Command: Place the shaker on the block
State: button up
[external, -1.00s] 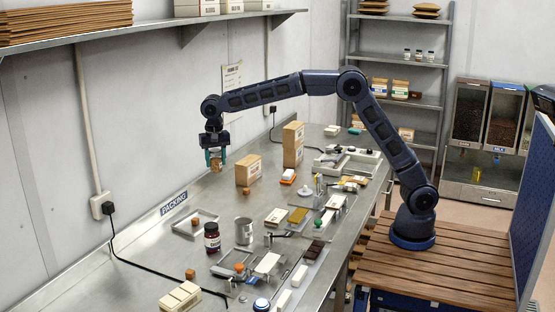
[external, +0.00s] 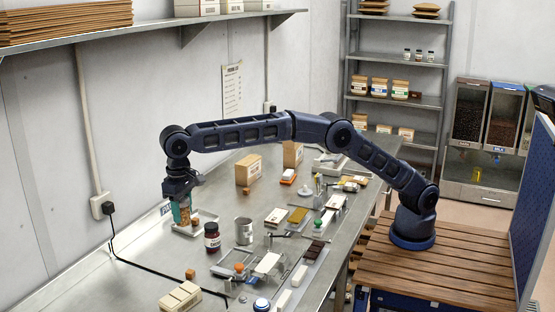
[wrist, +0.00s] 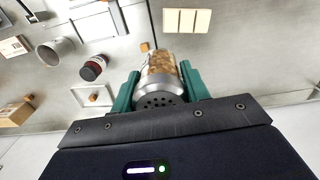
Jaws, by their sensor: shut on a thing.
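The shaker (external: 184,213) is a clear jar of brown contents with a perforated metal lid, which shows in the wrist view (wrist: 158,92). My gripper (wrist: 158,88) has its green fingers shut on both sides of it. In the external view my gripper (external: 181,208) holds it upright near the back wall, by the shallow tray (external: 208,229). A small brown block (external: 195,218) is in that tray, just right of the shaker. Another small brown block (external: 190,273) stands on the bench nearer the camera. I cannot tell whether the shaker touches anything below.
A dark labelled jar (external: 212,240) and a metal cup (external: 244,232) stand right of the tray. Pale bars (external: 180,297) lie at the front. A cardboard box (external: 248,170) stands farther back. A black cable crosses the bench. Bare steel lies between the tray and the front block.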

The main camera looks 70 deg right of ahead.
jog(key=s+a+n, duration=0.1)
jog(key=s+a, duration=0.3)
send_over(193, 291)
notch_tip(193, 291, down, 20)
dwell(0.5)
jog(key=shift+f, duration=0.1)
jog(key=o, duration=1)
notch_tip(193, 291, up, 12)
jog(key=shift+r, duration=0.1)
jog(key=shift+d, duration=0.1)
